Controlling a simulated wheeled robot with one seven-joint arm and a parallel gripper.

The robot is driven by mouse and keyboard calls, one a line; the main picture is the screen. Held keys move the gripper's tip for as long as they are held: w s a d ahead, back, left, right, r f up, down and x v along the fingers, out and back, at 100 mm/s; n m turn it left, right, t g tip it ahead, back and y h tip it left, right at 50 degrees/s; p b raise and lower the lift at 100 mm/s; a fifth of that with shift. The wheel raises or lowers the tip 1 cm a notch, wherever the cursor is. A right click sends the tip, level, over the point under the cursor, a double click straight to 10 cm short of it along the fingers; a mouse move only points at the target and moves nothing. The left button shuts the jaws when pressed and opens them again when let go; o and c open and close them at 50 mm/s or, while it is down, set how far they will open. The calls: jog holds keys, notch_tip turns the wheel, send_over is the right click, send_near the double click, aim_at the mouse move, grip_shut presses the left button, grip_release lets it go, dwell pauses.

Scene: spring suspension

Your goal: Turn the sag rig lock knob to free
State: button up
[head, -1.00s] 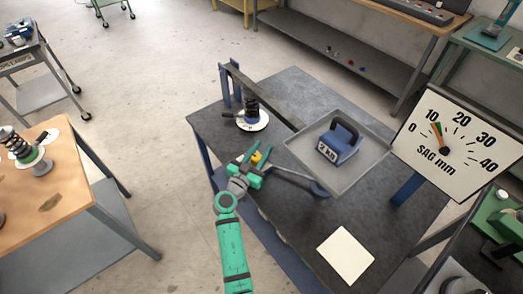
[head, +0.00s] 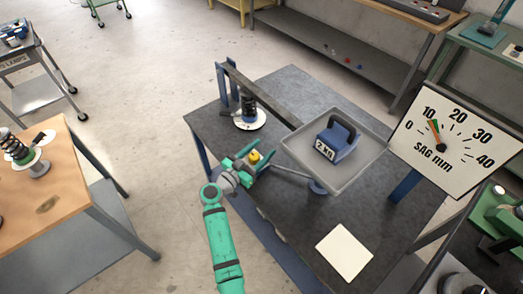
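The lock knob (head: 255,156) is a small yellow piece low on the near left part of the dark rig table. My green gripper (head: 254,158) is at the knob, with its fingers spread on either side of it. The gripper looks open, and whether a finger touches the knob is too small to tell. The sag rig has a long dark beam (head: 262,92), a black spring (head: 248,106) on a white disc, and a grey tray (head: 350,182) holding a blue 2 KG weight (head: 337,141). The sag dial (head: 460,135) has its needle near 10.
The dark table (head: 300,225) carries a blank white card (head: 344,252) at its near right. A wooden bench (head: 75,190) stands at left, with open floor between.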

aim_at(250, 161)
jog(key=v, duration=1)
jog(key=shift+s+a, duration=0.2)
jog(key=shift+s, duration=0.15)
